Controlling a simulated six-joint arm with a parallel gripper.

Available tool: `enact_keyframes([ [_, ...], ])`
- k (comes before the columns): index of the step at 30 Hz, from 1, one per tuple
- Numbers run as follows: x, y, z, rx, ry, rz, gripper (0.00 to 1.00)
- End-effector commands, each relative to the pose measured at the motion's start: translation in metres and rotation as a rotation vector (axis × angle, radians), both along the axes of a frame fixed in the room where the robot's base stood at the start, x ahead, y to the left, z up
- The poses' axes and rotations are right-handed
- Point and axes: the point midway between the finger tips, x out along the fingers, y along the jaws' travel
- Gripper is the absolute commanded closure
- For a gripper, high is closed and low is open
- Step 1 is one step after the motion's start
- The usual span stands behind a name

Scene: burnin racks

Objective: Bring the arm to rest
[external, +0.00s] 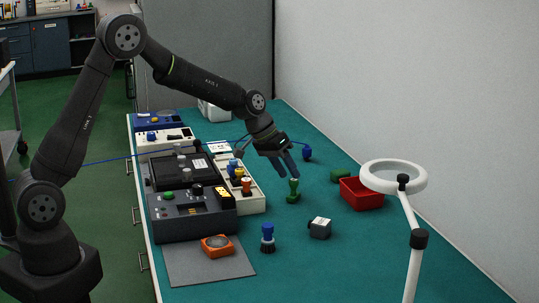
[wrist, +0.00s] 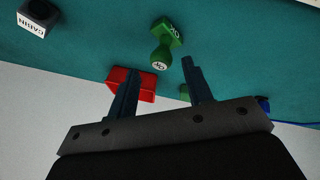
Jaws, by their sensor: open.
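My gripper (external: 286,168) is open and empty, pointing down above the teal bench top (external: 330,262). Directly below it stands a green stamp (external: 293,194), upright, apart from the fingers or nearly so. In the wrist view my two dark fingers (wrist: 160,68) are spread, and the green stamp (wrist: 166,38) shows just beyond their tips, its round handle end toward the camera. Nothing is held between the fingers. My arm reaches over the bench from the left.
A red bin (external: 362,194) and a ring lamp (external: 394,177) stand to the right. A dark tester (external: 190,220) and cream rack (external: 253,198) stand left. A grey panel borders the back.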

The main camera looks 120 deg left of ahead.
Motion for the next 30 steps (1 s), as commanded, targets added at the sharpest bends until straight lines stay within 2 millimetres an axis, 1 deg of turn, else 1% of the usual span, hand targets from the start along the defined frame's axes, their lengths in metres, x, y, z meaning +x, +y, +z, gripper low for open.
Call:
enact_keyframes([
  [1, -0.005, -0.002, 0.009, 0.000, -0.001, 0.001, 0.54],
  [14, -0.041, -0.020, 0.082, -0.001, 0.000, 0.002, 0.54],
  [18, -0.029, -0.016, 0.055, -0.009, 0.004, -0.002, 0.54],
  [30, 0.005, 0.001, -0.011, -0.005, 0.003, -0.001, 0.54],
])
